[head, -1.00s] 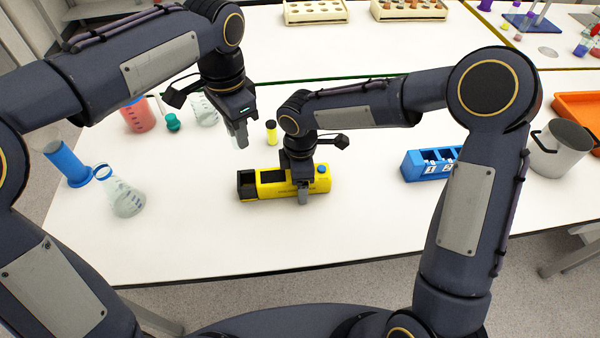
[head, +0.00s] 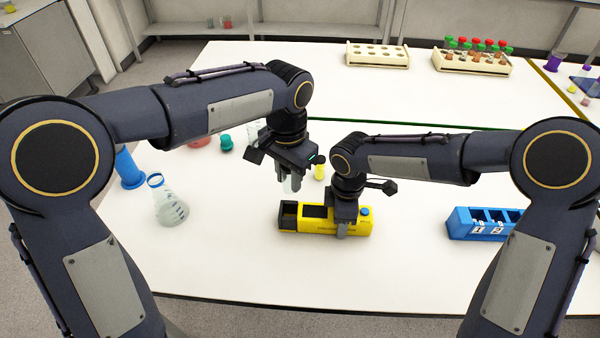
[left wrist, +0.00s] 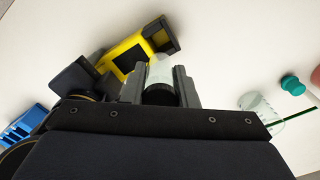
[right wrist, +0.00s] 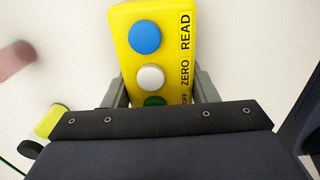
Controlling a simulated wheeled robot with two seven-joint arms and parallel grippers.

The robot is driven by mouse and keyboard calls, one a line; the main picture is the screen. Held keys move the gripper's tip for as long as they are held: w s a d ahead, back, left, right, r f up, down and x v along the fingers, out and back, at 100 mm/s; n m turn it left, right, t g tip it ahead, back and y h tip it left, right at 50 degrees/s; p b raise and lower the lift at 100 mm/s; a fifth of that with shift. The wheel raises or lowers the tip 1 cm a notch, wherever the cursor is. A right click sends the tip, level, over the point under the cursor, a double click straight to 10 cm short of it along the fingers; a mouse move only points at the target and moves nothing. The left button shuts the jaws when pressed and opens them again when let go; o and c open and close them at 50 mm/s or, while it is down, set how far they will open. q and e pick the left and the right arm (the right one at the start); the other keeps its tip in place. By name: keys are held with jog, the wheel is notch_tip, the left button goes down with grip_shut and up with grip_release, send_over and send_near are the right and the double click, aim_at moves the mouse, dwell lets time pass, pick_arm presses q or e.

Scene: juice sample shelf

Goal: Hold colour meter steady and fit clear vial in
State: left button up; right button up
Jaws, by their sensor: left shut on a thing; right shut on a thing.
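The yellow colour meter (head: 300,226) lies on the white bench with its dark open well at the left end. My right gripper (head: 342,231) is shut across its body; in the right wrist view the meter (right wrist: 172,55) sits between both fingers, showing blue, white and green buttons. My left gripper (head: 288,184) is shut on the clear vial (head: 293,187), above and behind the meter's left end. In the left wrist view the clear vial (left wrist: 160,70) with its dark cap is between the fingers, apart from the meter as far as I can tell.
A blue numbered rack (head: 478,228) is at right. The bench in front of the meter is clear.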

pick_arm(q)
notch_tip(320, 180, down, 2)
jog(key=shift+f+n, duration=0.1)
jog(key=shift+n, duration=0.9)
send_over(289, 202)
jog(key=s, duration=0.2)
jog(key=shift+d+f, duration=0.2)
jog(key=shift+f, duration=1.85)
jog(key=shift+f, duration=1.15)
jog(key=shift+r, duration=0.95)
jog(key=shift+f, duration=0.9)
jog(key=shift+r, duration=0.9)
jog(key=shift+f, duration=1.05)
jog(key=shift+r, duration=0.15)
jog(key=shift+r, duration=0.9)
